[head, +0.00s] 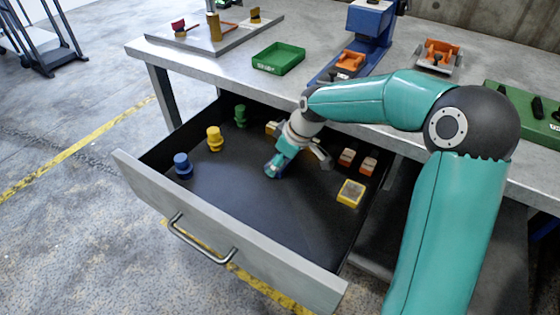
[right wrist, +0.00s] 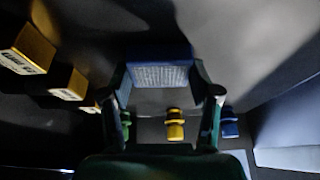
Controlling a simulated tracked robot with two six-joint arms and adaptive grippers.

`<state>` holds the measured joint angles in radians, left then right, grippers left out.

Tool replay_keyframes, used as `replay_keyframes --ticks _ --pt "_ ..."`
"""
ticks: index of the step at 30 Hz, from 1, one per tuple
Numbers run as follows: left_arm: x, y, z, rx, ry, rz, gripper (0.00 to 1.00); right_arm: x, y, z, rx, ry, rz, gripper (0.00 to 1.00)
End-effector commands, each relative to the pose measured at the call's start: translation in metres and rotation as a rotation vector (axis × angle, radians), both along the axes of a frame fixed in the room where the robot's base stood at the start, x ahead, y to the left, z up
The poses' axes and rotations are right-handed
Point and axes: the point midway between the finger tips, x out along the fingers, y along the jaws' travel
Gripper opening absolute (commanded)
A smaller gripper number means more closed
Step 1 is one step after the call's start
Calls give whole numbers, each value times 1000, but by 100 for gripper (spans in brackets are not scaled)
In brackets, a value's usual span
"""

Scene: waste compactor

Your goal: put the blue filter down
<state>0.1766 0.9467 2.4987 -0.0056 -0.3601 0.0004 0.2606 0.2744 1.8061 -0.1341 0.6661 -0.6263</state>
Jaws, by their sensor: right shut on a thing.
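The blue filter (right wrist: 160,76), a blue block with a pale grey mesh face, sits between the two fingers of my right gripper (right wrist: 165,97) in the right wrist view. In the head view my right gripper (head: 276,168) reaches down into the open drawer (head: 275,212), near its middle. Only a little blue of the filter (head: 271,171) shows there, mostly hidden by the fingers. I cannot tell whether the filter touches the drawer floor. My left gripper is not in view.
Blue (head: 183,165), yellow (head: 215,138) and green (head: 240,116) knobbed pieces stand along the drawer's left side. Two orange-brown blocks (head: 347,157) (head: 368,165) and a yellow-framed block (head: 351,193) lie at the right. The drawer's front floor is clear. A green tray (head: 279,58) stands on the bench.

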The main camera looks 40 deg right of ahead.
Motion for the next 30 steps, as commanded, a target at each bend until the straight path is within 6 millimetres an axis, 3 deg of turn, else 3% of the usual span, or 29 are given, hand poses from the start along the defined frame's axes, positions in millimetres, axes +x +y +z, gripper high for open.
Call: replay_keyframes --ticks 5,6,9,21,30 --pt "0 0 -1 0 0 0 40 0 0 -1 0 0 0 25" --pt "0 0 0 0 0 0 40 0 0 0 0 0 0 68" --pt "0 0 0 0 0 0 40 0 0 0 0 0 0 85" --pt "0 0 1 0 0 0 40 -1 0 4 0 -1 0 87" --pt "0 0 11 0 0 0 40 -14 -7 44 -1 -5 0 87"
